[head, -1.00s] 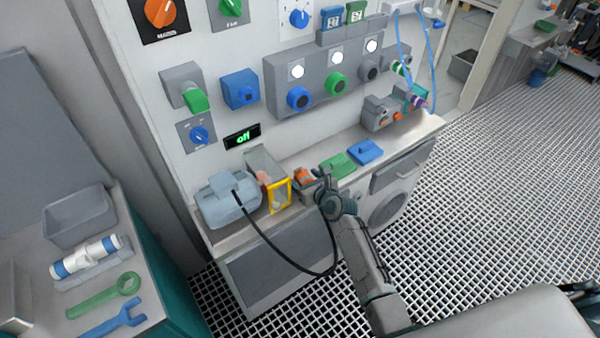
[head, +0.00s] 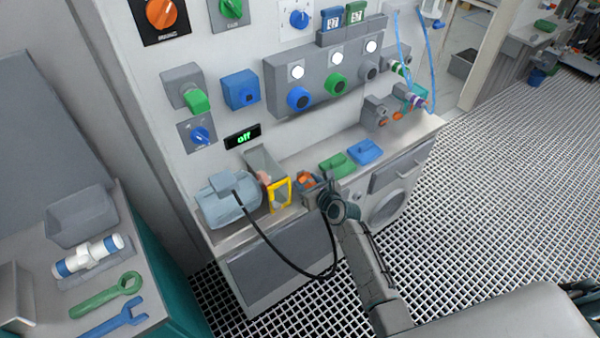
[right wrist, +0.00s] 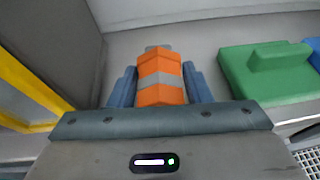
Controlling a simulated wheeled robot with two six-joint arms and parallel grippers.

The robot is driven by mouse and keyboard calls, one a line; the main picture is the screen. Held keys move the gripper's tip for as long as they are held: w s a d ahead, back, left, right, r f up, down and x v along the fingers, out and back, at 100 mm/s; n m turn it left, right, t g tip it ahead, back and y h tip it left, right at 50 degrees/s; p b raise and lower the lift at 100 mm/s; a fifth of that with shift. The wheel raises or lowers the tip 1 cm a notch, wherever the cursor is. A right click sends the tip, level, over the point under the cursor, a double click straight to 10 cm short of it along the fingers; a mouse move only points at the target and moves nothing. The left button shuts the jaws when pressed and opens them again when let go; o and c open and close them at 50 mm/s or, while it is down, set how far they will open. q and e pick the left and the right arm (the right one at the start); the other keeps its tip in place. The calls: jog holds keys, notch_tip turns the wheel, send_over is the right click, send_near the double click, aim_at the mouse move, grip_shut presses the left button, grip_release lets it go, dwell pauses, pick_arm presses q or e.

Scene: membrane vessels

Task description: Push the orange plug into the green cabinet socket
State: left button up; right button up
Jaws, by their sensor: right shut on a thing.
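The orange plug (head: 307,180), with a grey band, is at the counter between the yellow-framed box and the green block. In the right wrist view the plug (right wrist: 160,80) sits between the two blue-grey fingers of my right gripper (right wrist: 160,88), which is shut on it. In the head view my right gripper (head: 316,187) partly covers it. I cannot tell whether the plug touches the counter. A green round socket (head: 336,84) is on the grey wall panel above, between a blue and a grey one, well apart from the plug. My left gripper is not in view.
A blue-grey motor (head: 228,201) with a black cable (head: 285,264) and a yellow-framed box (head: 279,194) stand left of the plug. A green block (head: 337,164) and a blue block (head: 365,151) lie to its right. Wrenches lie on the side bench.

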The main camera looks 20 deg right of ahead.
jog(key=shift+s+d+f+p, duration=0.15)
jog(key=shift+s+d+p, duration=0.1)
jog(key=shift+s, duration=0.55)
jog(key=shift+s+d+f+p, duration=0.1)
jog(key=shift+s+p, duration=0.1)
jog(key=shift+s, duration=0.6)
jog(key=shift+s+d+f+p, duration=0.15)
jog(key=shift+s+d+p, duration=0.1)
jog(key=shift+s, duration=0.55)
jog(key=shift+r, duration=0.1)
